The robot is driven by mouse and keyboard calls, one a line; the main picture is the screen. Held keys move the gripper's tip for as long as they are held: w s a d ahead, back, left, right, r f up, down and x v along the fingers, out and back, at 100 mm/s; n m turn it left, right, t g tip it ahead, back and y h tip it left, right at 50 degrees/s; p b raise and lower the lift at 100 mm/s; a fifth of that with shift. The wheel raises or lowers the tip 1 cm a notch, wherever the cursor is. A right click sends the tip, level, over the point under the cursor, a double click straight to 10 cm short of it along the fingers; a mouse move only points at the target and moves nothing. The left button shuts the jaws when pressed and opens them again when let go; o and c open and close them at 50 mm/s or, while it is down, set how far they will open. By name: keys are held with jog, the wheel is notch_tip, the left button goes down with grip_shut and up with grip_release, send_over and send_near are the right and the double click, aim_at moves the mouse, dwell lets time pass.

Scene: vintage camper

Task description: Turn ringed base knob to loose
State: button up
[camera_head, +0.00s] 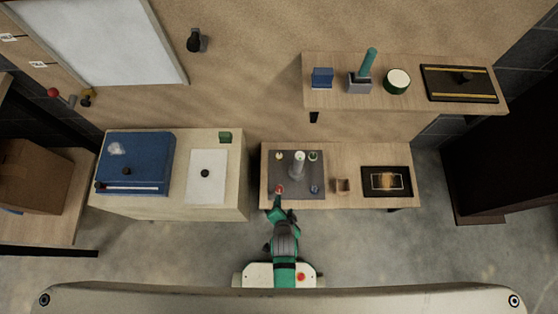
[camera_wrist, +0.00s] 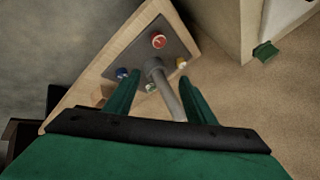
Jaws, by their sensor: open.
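A grey base plate (camera_head: 297,194) lies on the light wooden table, with a pale upright post (camera_head: 298,166) near its middle. A knob stands near each corner: a red one (camera_head: 280,190) front left, a blue one (camera_head: 315,189) front right, a yellowish one (camera_head: 279,156) back left and a green-white one (camera_head: 313,156) back right. The red knob (camera_wrist: 159,41) shows a pale ring in the wrist view; rings on the others are too small to tell. My gripper (camera_wrist: 158,77) is open and empty. In the head view its tip is close by the red knob; contact cannot be told.
A small wooden box (camera_head: 342,186) and a dark framed tray (camera_head: 386,182) stand right of the plate. A cabinet with a blue case (camera_head: 137,161) is at left. A wall shelf (camera_head: 400,101) hangs behind. The floor in front is clear.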

jog(key=w+f+m+g, duration=0.3)
jog(key=w+f+m, duration=0.1)
jog(key=w+f, duration=0.2)
jog(key=m+g, duration=0.4)
jog(key=m, duration=0.1)
send_near(279, 189)
jog(key=shift+w+d+f, duration=0.1)
jog(key=shift+w+f, duration=0.05)
jog(key=shift+f, duration=4)
jog(key=shift+c, duration=0.6)
jog(key=c, duration=0.9)
